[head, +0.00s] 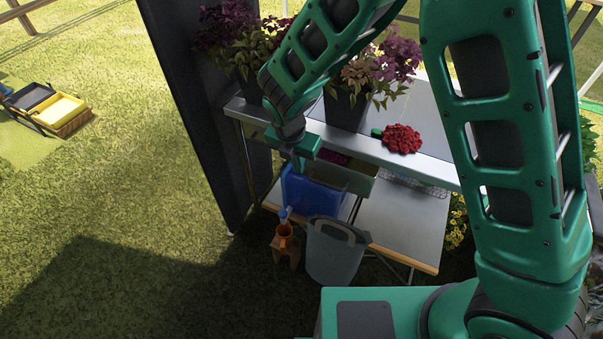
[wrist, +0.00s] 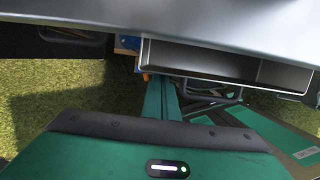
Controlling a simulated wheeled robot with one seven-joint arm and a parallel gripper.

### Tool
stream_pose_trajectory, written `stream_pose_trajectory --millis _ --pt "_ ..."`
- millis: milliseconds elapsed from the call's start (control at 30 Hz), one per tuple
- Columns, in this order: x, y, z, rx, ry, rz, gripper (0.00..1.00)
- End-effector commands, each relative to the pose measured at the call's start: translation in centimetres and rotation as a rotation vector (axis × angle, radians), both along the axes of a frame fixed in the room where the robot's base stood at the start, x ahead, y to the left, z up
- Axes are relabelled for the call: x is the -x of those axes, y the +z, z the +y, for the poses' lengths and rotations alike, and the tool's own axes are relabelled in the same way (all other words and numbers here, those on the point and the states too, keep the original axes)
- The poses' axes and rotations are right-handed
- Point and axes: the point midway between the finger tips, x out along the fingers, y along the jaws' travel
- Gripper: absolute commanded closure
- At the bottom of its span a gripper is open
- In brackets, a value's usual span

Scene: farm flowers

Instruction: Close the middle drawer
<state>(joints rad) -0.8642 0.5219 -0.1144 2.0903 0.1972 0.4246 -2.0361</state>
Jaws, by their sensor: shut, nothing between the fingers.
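In the wrist view an open drawer (wrist: 215,60) with a grey rim and dark inside hangs below the tabletop. My gripper (head: 299,162) is shut and empty, pointing down at the left end of the open drawer, just in front of the table edge. Whether it touches the drawer cannot be told.
The table (head: 400,165) carries potted purple plants and a red flower bunch (head: 402,139). A blue crate (head: 310,194) sits below the gripper. A dark panel (head: 195,100) rises at left.

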Motion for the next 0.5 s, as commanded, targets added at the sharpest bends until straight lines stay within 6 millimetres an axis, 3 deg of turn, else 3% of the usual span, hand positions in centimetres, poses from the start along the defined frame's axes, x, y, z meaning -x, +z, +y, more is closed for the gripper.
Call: stream_pose_trajectory --millis 200,500 --pt "-1.4 0.0 -0.4 -0.001 0.003 0.001 1.00" --pt "-1.6 0.0 -0.4 0.000 0.007 0.000 1.00"
